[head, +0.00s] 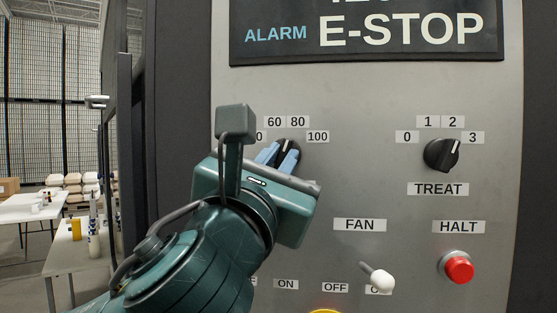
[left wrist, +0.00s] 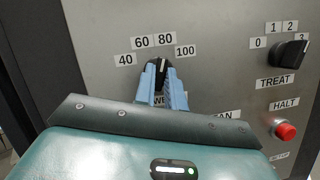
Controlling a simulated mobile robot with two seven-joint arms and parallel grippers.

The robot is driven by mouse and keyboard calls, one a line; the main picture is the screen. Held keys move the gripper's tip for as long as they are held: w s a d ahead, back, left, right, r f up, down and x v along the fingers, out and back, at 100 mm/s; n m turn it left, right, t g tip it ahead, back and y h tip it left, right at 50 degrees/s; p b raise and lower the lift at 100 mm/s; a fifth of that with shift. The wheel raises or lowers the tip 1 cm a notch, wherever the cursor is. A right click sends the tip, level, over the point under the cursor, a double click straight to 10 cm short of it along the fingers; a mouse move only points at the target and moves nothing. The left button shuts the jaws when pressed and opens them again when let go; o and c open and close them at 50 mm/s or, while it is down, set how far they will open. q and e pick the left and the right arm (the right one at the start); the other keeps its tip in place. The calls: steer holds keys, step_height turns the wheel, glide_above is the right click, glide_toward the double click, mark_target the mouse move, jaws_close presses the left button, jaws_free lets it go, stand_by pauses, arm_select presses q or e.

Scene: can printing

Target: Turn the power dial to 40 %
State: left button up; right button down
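The power dial (head: 287,146) is a black knob with a white pointer mark, on the grey panel. The pointer is up and slightly right, close to the 80 label; the dial also shows in the left wrist view (left wrist: 162,66). The label below the dial is mostly hidden. My right gripper is not in view.
The treat dial (head: 440,154) is to the right on the panel. Below are a white-tipped fan toggle (head: 380,279) and a red halt button (head: 459,269). A yellow part (head: 325,311) shows at the bottom edge. White tables (head: 75,258) stand far left.

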arm_select(q)
jaws_close()
